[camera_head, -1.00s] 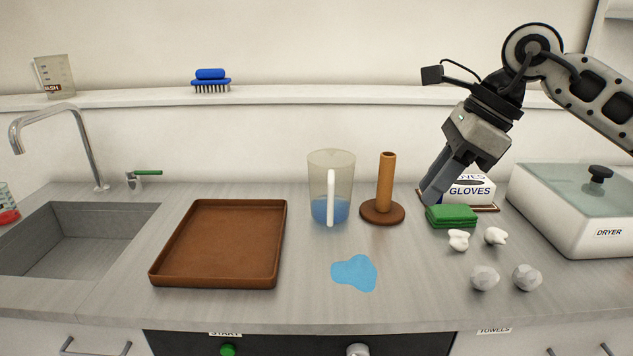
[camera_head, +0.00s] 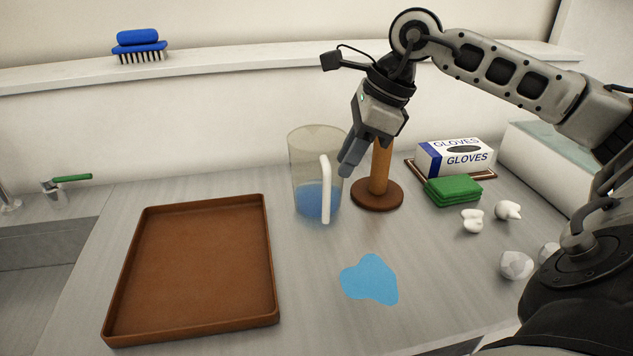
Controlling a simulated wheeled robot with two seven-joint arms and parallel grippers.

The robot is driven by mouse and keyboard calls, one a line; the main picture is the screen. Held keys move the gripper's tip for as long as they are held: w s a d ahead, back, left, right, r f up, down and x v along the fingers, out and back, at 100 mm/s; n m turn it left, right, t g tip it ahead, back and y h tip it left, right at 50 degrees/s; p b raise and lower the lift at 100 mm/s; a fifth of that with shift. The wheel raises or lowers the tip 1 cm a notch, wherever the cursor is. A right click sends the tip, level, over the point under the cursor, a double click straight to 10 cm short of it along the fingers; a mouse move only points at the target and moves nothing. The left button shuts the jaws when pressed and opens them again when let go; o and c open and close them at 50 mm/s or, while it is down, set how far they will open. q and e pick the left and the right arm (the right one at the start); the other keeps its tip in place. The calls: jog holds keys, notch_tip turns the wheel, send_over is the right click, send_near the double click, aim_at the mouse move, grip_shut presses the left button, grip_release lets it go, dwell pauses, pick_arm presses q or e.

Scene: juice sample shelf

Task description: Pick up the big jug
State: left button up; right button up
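The big jug (camera_head: 305,174) is a clear, greyish jug standing upright on the counter, with blue liquid in its lower part. Its white handle (camera_head: 325,190) faces toward me and slightly right. My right gripper (camera_head: 347,170) points down just right of the jug, near the top of the handle. Its fingers look close together from this side, and I cannot tell whether there is a gap between them or whether they touch the handle. My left gripper is not in view.
A wooden post on a round base (camera_head: 376,196) stands right behind my gripper. A brown tray (camera_head: 272,290) lies at left and a blue puddle (camera_head: 370,280) in front. Green sponges (camera_head: 453,191), a glove box (camera_head: 455,158) and white crumpled pieces (camera_head: 472,221) lie at right.

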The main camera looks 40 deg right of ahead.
aim_at(320, 179)
jog(key=p+x, duration=0.1)
jog(key=x, duration=0.6)
jog(key=shift+w+d+f, duration=0.1)
jog(key=shift+w+f, duration=0.15)
jog(key=shift+r, duration=0.1)
grip_shut()
